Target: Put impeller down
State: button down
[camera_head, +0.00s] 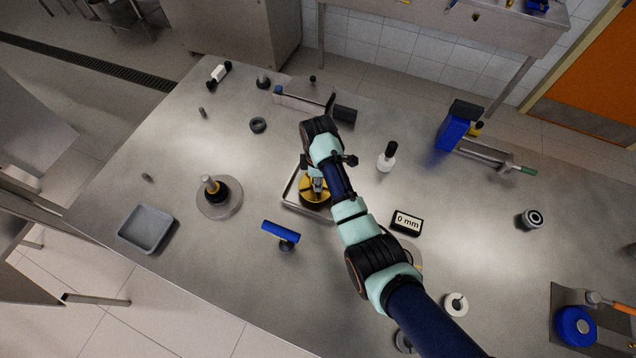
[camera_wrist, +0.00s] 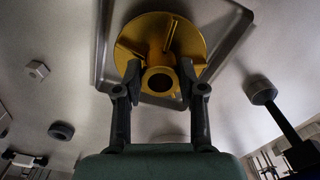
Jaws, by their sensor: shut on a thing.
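The impeller (camera_head: 309,197) is a gold disc with raised vanes and a round hub with a hole. It is over a shallow metal tray (camera_head: 287,197) at the middle of the table in the head view. My gripper (camera_head: 317,183) points down over it. In the wrist view, the two fingers of my gripper (camera_wrist: 160,82) are shut on the hub of the impeller (camera_wrist: 150,32), one on each side. The tray (camera_wrist: 231,42) frames the impeller there. I cannot tell whether the impeller touches the tray floor. My arm hides part of the tray's right side.
A blue-handled tool (camera_head: 281,232) lies just in front of the tray. A round base with a spindle (camera_head: 219,197) stands to its left. A black box reading "0 mm" (camera_head: 406,223) and a white bottle (camera_head: 387,157) are to the right. An empty grey tray (camera_head: 146,229) is far left.

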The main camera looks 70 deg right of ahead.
jog(key=shift+f, duration=1.25)
jog(key=shift+f, duration=0.15)
jog(key=c, duration=0.7)
grip_release()
notch_tip(320, 180, up, 12)
jog(key=shift+r+p, duration=0.2)
jog(key=shift+p, duration=0.75)
jog(key=shift+a, duration=0.1)
